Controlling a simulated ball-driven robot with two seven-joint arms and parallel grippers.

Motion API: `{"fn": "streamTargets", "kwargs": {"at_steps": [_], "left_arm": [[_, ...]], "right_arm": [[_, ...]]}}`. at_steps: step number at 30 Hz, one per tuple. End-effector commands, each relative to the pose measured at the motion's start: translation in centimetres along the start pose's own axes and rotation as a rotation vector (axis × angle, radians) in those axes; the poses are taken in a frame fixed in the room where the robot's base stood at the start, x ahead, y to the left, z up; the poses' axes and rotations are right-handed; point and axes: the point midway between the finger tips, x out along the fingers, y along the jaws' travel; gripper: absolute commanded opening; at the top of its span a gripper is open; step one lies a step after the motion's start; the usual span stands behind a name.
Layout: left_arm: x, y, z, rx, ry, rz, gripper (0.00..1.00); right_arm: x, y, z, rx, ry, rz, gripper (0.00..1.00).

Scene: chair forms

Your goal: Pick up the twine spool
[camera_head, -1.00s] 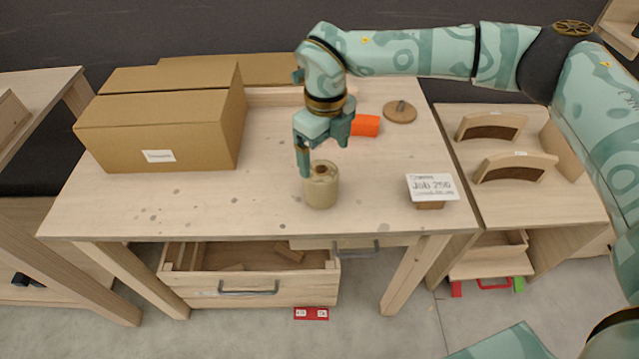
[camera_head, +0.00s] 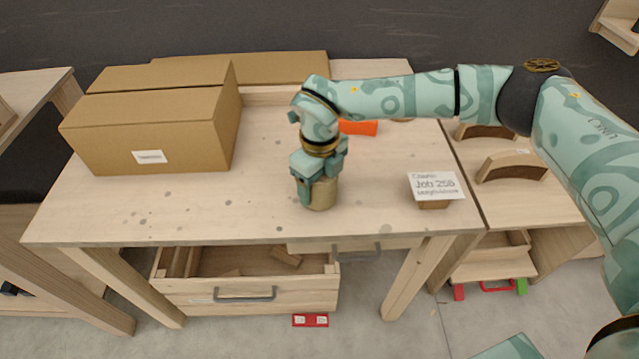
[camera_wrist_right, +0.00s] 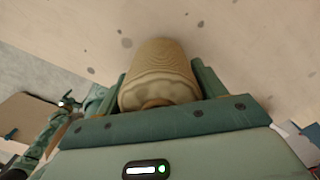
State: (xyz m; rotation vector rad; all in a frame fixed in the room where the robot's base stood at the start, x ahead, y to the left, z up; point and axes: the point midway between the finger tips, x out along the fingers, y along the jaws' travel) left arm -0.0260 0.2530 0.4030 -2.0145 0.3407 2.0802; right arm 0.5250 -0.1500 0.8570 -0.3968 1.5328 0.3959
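The twine spool (camera_head: 323,194) is a tan, upright cylinder on the wooden table, near its front middle. My right gripper (camera_head: 320,184) is down over it from above, with one finger on each side. In the right wrist view the spool (camera_wrist_right: 162,72) sits between the two dark green fingers of the right gripper (camera_wrist_right: 160,85). The fingers look open around it, with very little room at the sides; firm contact cannot be made out. The gripper hides the spool's top in the head view. My left gripper is not in view.
Cardboard boxes (camera_head: 150,128) stand at the table's left and back. An orange block (camera_head: 358,127) lies behind the gripper. A job sign (camera_head: 436,187) stands at the front right. An open drawer (camera_head: 245,278) is below the table (camera_head: 150,215), whose front middle is mostly bare.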

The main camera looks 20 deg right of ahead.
Motion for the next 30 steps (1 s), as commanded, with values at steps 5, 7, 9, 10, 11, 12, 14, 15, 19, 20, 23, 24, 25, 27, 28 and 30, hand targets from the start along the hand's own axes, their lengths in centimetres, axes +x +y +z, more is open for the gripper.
{"fn": "streamTargets", "kwargs": {"at_steps": [5, 7, 9, 10, 11, 12, 14, 15, 19, 20, 23, 24, 25, 27, 28, 30], "left_arm": [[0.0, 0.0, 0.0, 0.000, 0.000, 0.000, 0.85], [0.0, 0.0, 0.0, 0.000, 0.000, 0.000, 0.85], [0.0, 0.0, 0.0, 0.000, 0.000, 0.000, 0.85], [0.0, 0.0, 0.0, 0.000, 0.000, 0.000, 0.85], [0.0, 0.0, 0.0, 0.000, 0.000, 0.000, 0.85], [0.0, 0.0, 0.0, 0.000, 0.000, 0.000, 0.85], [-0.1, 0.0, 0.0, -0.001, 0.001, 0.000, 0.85], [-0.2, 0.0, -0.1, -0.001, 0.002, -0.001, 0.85], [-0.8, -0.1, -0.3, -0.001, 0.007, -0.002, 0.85], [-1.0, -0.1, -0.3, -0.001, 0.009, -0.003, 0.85], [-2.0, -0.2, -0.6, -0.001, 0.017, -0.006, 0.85], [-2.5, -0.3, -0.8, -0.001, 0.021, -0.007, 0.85], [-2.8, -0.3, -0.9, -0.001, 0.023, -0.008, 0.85], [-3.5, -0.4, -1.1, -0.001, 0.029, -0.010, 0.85], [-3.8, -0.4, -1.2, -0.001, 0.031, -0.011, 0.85], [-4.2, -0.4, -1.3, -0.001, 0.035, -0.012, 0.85]], "right_arm": [[0.0, 0.0, 0.0, 0.000, 0.000, 0.000, 0.37], [0.0, 0.0, 0.0, 0.000, 0.000, 0.000, 0.37], [0.0, 0.0, 0.0, 0.000, 0.000, 0.000, 0.37], [0.0, 0.0, 0.0, 0.000, 0.000, 0.000, 0.37], [-0.1, 0.0, 0.0, 0.000, 0.000, 0.000, 0.37], [-0.1, 0.0, 0.0, 0.000, 0.000, 0.000, 0.37], [-0.4, 0.0, 0.0, 0.000, -0.001, 0.000, 0.37], [-0.8, 0.0, 0.0, 0.000, -0.001, 0.000, 0.37], [-2.6, 0.0, 0.0, 0.000, -0.003, -0.001, 0.37], [-3.2, 0.0, 0.1, 0.000, -0.004, -0.002, 0.37], [-5.4, 1.3, -0.7, -0.003, -0.004, -0.001, 0.37], [-6.4, 2.0, -1.1, -0.005, -0.005, -0.001, 0.37], [-7.2, 2.5, -1.3, -0.005, -0.006, -0.001, 0.37], [-9.1, 3.9, -2.1, -0.005, -0.007, -0.002, 0.37], [-9.9, 4.5, -2.4, -0.005, -0.007, -0.001, 0.37], [-10.6, 6.4, -3.5, -0.008, -0.001, 0.000, 0.37]]}}
